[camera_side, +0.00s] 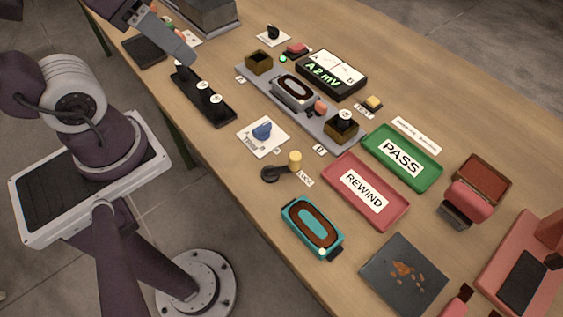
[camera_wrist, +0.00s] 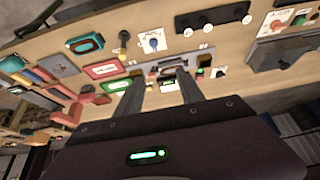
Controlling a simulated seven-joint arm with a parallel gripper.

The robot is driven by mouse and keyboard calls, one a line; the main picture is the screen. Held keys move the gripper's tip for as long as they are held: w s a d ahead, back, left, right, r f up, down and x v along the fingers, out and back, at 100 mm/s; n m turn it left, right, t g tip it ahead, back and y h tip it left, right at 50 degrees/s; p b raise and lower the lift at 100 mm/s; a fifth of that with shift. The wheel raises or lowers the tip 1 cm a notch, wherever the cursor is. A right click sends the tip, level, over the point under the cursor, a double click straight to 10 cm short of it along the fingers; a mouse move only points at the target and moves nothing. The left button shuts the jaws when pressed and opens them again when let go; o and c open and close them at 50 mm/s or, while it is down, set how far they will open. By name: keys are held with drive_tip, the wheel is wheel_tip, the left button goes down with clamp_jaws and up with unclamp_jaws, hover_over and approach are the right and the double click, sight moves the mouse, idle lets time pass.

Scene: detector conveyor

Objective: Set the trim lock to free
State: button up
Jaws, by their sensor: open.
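A dark lever (camera_side: 268,173) with a yellow-tan knob (camera_side: 295,160) stands on the table beside a small tag that seems to read LOCK. It shows small in the wrist view (camera_wrist: 123,38). A blue knob (camera_side: 262,131) sits on a white plate next to it, and also shows in the wrist view (camera_wrist: 154,43). I cannot read a trim marking on either. My gripper (camera_wrist: 160,78) is open and empty, its two fingers apart above the table. In the side view only part of my arm's end shows at top left; the fingertips are not clear there.
A black strip with round white-topped knobs (camera_side: 208,112) lies behind the lever. A grey rail carries a meter-side carriage (camera_side: 294,92); a display (camera_side: 330,75) reads A2 mV. Green PASS tray (camera_side: 431,178), red REWIND tray (camera_side: 338,197) and teal ring-topped case (camera_side: 290,212) lie nearer.

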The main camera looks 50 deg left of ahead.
drive_tip(key=shift+c, duration=0.2)
drive_tip(key=m+g, duration=0.6)
drive_tip(key=m, duration=1.4)
hover_over(296, 156)
wheel_tip(296, 156, down, 17)
drive_tip(key=shift+f, duration=0.1)
wheel_tip(296, 156, down, 6)
drive_tip(key=shift+r, duration=0.1)
drive_tip(key=shift+f, duration=0.55)
drive_tip(key=shift+n, duration=0.3)
clamp_jaws()
